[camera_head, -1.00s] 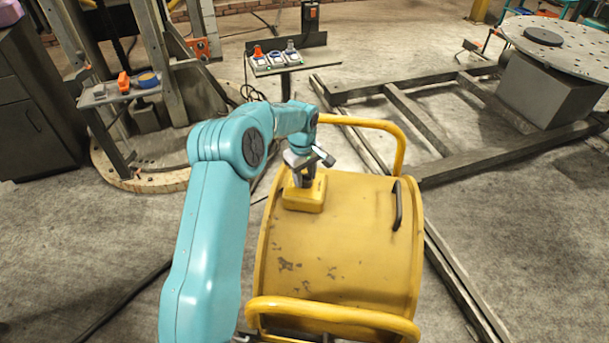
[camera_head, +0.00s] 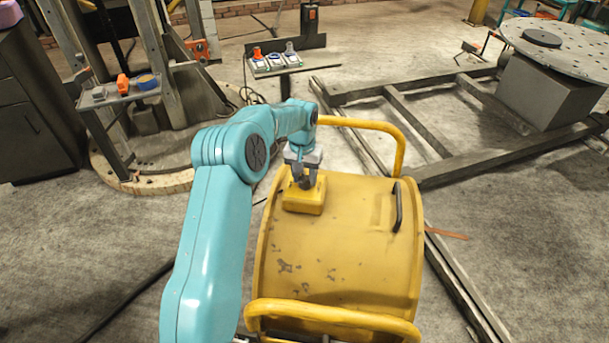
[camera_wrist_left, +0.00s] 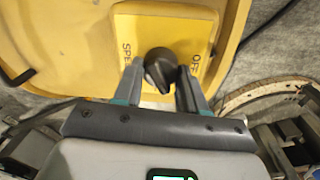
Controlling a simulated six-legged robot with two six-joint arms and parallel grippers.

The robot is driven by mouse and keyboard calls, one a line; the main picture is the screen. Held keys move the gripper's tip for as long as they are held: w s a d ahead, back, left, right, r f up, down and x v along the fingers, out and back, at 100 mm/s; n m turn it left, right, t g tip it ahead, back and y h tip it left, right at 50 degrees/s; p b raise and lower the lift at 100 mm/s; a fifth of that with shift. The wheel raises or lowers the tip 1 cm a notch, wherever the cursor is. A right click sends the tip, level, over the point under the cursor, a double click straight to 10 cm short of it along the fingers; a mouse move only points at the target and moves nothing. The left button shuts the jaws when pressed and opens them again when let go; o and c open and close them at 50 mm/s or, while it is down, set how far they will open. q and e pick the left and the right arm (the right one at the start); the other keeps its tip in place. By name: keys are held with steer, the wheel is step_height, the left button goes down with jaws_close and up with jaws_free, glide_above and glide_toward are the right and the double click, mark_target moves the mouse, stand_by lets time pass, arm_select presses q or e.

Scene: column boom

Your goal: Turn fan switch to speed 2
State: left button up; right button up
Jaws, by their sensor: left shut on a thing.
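The yellow drum fan (camera_head: 335,245) stands on the floor in front of me, with a small yellow switch box (camera_head: 304,204) on its top. In the left wrist view the box (camera_wrist_left: 165,27) carries a dark rotary knob (camera_wrist_left: 159,70), with "SPE…" lettering at its left and "OFF" at its right. My left gripper (camera_head: 304,184) comes down onto the box from above. Its two fingers stand on either side of the knob and are shut on it. The knob's exact setting cannot be told. My right gripper is not in view.
A dark handle (camera_head: 397,205) and yellow tube rails (camera_head: 335,311) stick out from the fan. A metal frame (camera_head: 430,125) lies behind it at the right. A stand with coloured switches (camera_head: 275,62) is at the back. An orange strip (camera_head: 446,233) shows right of the fan.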

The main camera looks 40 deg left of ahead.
arm_select(q)
steer(key=m, duration=0.5)
steer(key=shift+d, duration=0.1)
stand_by(0.6)
steer(key=o, duration=1.1)
steer(key=shift+c, duration=0.2)
step_height(320, 180, up, 16)
steer(key=p, duration=0.1)
steer(key=shift+a+r, duration=0.2)
steer(key=shift+a, duration=0.25)
